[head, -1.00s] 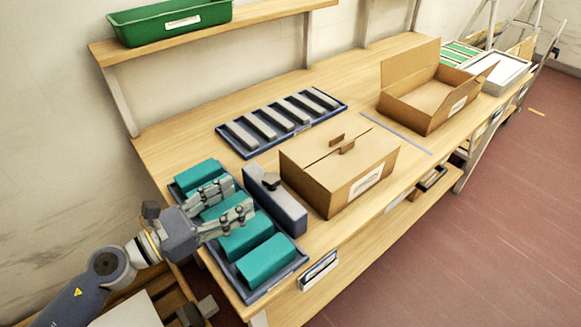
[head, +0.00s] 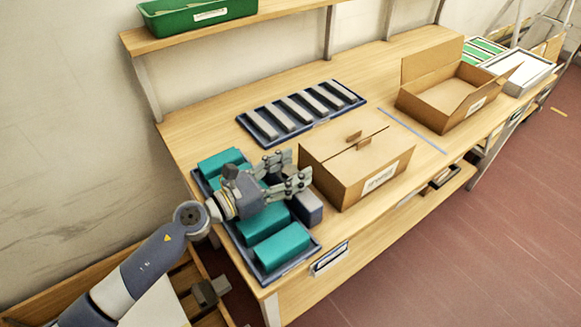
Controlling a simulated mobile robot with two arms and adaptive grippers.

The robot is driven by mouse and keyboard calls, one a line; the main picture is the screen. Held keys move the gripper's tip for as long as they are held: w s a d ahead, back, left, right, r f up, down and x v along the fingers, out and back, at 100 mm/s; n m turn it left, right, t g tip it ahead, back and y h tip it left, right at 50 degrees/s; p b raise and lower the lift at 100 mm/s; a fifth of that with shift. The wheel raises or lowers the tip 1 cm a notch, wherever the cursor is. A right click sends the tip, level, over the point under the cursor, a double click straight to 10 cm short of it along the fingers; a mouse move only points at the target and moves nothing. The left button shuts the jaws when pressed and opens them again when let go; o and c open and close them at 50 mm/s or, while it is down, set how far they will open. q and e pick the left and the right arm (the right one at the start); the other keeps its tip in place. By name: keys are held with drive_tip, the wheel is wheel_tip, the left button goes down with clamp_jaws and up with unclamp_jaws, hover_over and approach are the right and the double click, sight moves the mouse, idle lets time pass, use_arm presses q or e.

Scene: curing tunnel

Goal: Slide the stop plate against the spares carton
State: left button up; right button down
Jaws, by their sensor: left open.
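The stop plate (head: 309,207) is a long grey-blue block on the bench, between the tray of teal blocks and a closed brown carton. Only its near end shows clearly; my gripper hides the rest, including its knob. The closed carton (head: 352,172), with a white label, stands just right of the plate and seems to be the spares carton; the label is unreadable. A narrow gap shows between them at the near end. My left gripper (head: 297,169) is open over the plate's far part, fingers pointing toward the carton. Contact cannot be told.
The blue tray (head: 266,277) of teal blocks lies under my left wrist. A second tray (head: 268,143) with several grey bars is behind. An open carton (head: 440,112) stands farther right, past a blue-grey strip (head: 413,130). A shelf with a green bin (head: 190,20) is above.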

use_arm(q)
clamp_jaws()
drive_tip(key=x, duration=0.2)
drive_tip(key=shift+w+d, duration=0.25)
drive_tip(key=shift+d, duration=0.05)
unclamp_jaws()
drive_tip(key=shift+s+a, duration=0.1)
drive_tip(key=v, duration=1.1)
drive_tip(key=shift+s+a, duration=0.25)
drive_tip(key=shift+a, duration=0.05)
